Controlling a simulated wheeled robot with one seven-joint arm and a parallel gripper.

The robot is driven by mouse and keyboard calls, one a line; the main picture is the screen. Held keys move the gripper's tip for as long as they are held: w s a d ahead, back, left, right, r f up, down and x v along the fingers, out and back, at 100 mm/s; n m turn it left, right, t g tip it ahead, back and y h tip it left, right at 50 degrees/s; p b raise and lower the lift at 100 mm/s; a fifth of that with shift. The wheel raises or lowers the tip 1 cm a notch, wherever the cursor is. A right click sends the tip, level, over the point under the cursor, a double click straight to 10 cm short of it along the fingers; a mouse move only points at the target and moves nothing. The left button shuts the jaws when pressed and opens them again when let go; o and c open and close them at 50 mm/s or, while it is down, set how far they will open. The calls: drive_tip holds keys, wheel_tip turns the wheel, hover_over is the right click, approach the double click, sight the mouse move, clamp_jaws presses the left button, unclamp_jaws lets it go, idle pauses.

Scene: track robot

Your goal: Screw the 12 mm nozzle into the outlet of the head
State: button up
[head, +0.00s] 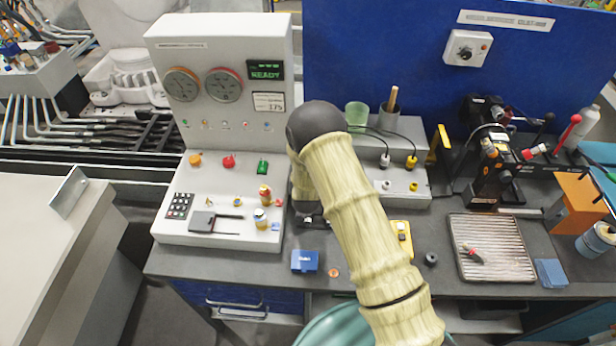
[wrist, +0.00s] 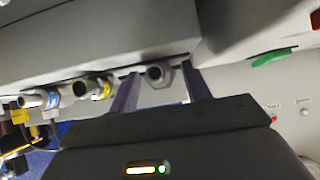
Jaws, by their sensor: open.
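In the wrist view my gripper (wrist: 160,88) is open. Its two dark fingers stand on either side of a short grey tubular fitting (wrist: 158,74) with a round open end, which juts from under a large grey body (wrist: 90,45). I cannot tell whether the fingers touch it, or whether it is the 12 mm nozzle or the outlet. Beside it to the left are similar fittings, one with a yellow ring (wrist: 100,89) and one with a blue ring (wrist: 52,99). In the head view my own arm hides the gripper and these fittings.
A console (head: 215,95) with gauges and a READY display stands left of my arm. A grey block with cables (head: 400,185), a ribbed tray (head: 490,245) and a blue box (head: 305,261) are on the bench. A green switch (wrist: 272,57) is near the gripper.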

drive_tip(key=shift+b, duration=0.35)
idle(0.4)
drive_tip(key=shift+c, duration=0.2)
drive_tip(key=c, duration=0.8)
drive_tip(key=shift+r, duration=0.1)
drive_tip(key=shift+r+p, duration=1.8)
drive_tip(key=shift+r, duration=1.65)
